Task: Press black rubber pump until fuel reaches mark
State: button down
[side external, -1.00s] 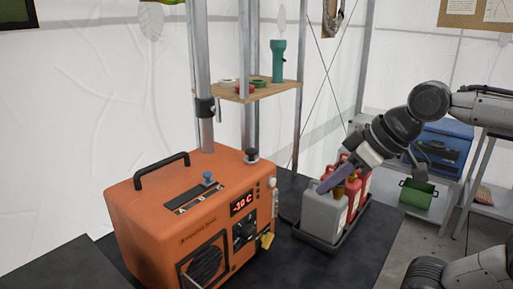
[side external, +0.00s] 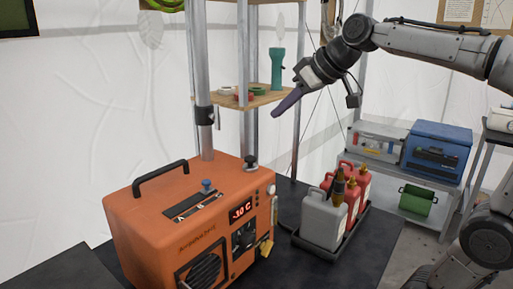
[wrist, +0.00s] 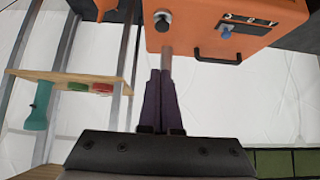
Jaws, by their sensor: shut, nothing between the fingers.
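The orange heater-like machine (side external: 165,215) stands on the dark table, its display reading about -30 C. A black knob (side external: 250,162), which looks like the rubber pump, sits upright at its top back right corner. It also shows in the wrist view (wrist: 162,20), beyond the fingertips. A blue knob (side external: 207,186) stands on a black panel on the machine's top. My gripper (side external: 276,113) has dark purple fingers, shut and empty. It hangs in the air above and right of the black knob, touching nothing. I cannot make out a fuel level or mark.
A metal pole (side external: 205,130) rises behind the machine. A wooden shelf (side external: 240,101) holds tape rolls and a green torch (side external: 277,68). Grey and red canisters (side external: 322,218) stand in a black tray at the right. The air around the gripper is clear.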

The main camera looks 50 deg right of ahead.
jog(key=shift+w+f, duration=0.1)
send_over(253, 157)
jog(key=s, duration=0.1)
notch_tip(253, 157, down, 7)
notch_tip(253, 157, down, 2)
jog(key=shift+s+f, duration=0.1)
jog(key=shift+f, duration=0.85)
jog(key=shift+f, duration=1)
